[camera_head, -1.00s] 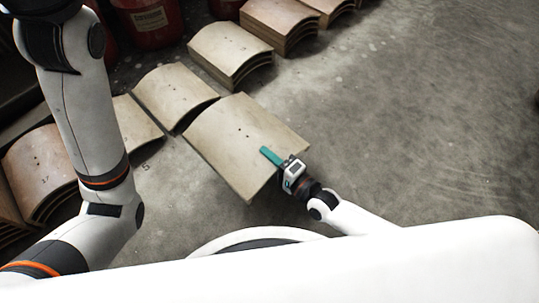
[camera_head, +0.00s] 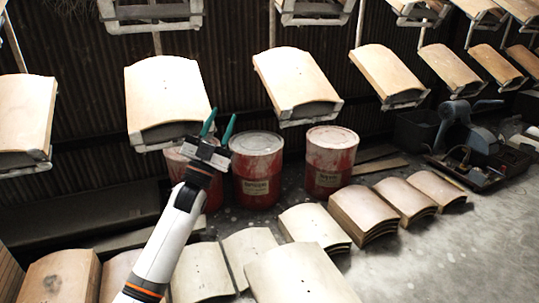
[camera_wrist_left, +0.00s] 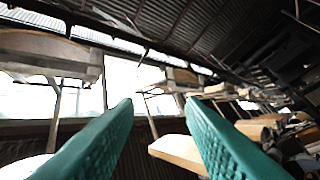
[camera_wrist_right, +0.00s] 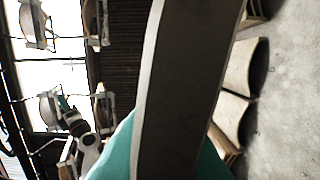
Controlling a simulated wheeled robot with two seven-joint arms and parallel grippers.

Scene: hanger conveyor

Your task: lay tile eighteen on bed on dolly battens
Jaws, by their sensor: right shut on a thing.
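A large curved beige tile (camera_head: 300,278) shows at the bottom of the head view. Its edge (camera_wrist_right: 190,80) fills the middle of the right wrist view. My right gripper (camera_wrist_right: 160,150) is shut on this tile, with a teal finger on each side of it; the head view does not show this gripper. No number can be read on the tile. My left gripper (camera_head: 220,116) is raised, open and empty, in front of a hanging tile (camera_head: 167,92); in the left wrist view its fingers (camera_wrist_left: 160,110) are apart with nothing between them. I cannot make out the dolly or its battens.
Curved tiles hang in pale frames along the corrugated wall. Red drums (camera_head: 257,170) stand below them. Stacks of tiles (camera_head: 362,212) line the floor. A blue-grey machine (camera_head: 466,130) stands at the right. The floor at lower right (camera_head: 450,260) is clear.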

